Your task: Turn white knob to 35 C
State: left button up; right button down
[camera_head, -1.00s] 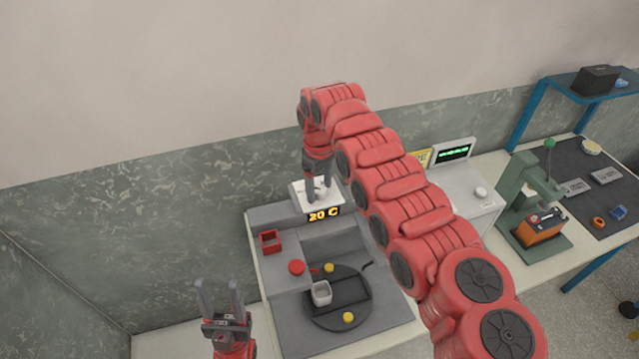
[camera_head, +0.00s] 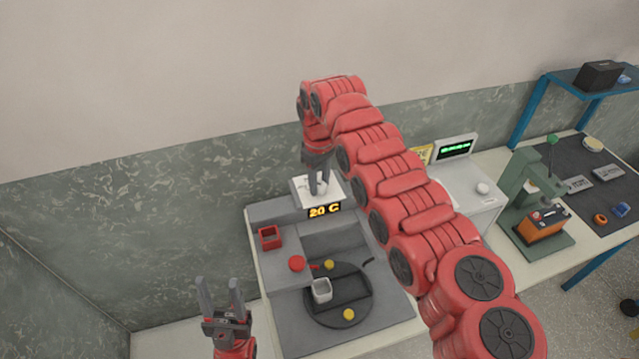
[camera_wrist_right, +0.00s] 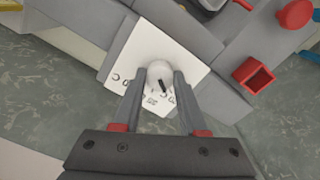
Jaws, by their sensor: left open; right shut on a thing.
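The white knob (camera_wrist_right: 160,72) has a dark pointer mark and sits on a white dial plate (camera_wrist_right: 137,50) with printed temperature marks. In the right wrist view my right gripper (camera_wrist_right: 161,84) is shut on the knob, one finger on each side. In the head view my right gripper (camera_head: 318,188) reaches down onto the dial plate (camera_head: 334,190), and its fingers hide most of the knob. The display (camera_head: 324,211) below the plate reads 20 C in yellow. My left gripper (camera_head: 220,287) is open and empty, at the lower left, apart from the station.
A red square cup (camera_head: 270,237), a red button (camera_head: 296,264) and a round dark plate (camera_head: 350,307) with a grey cup (camera_head: 321,290) are on the grey station. A green press (camera_head: 530,205) and a console (camera_head: 455,151) stand to the right.

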aim_at(319, 185)
jog(key=m+b, duration=0.2)
jog(key=b, duration=0.1)
jog(key=m+b, duration=0.1)
jog(key=b, duration=0.1)
jog(key=shift+f+m, duration=0.25)
jog(key=shift+m, duration=0.15)
jog(key=shift+r+m+b, duration=0.2)
jog(key=shift+m+b, duration=0.6)
jog(key=shift+m, duration=0.3)
jog(key=shift+r+m, duration=0.1)
jog(key=shift+m, duration=1)
jog(key=shift+c, duration=2.2)
grip_release()
notch_tip(319, 185, up, 12)
jog(key=p, duration=1.1)
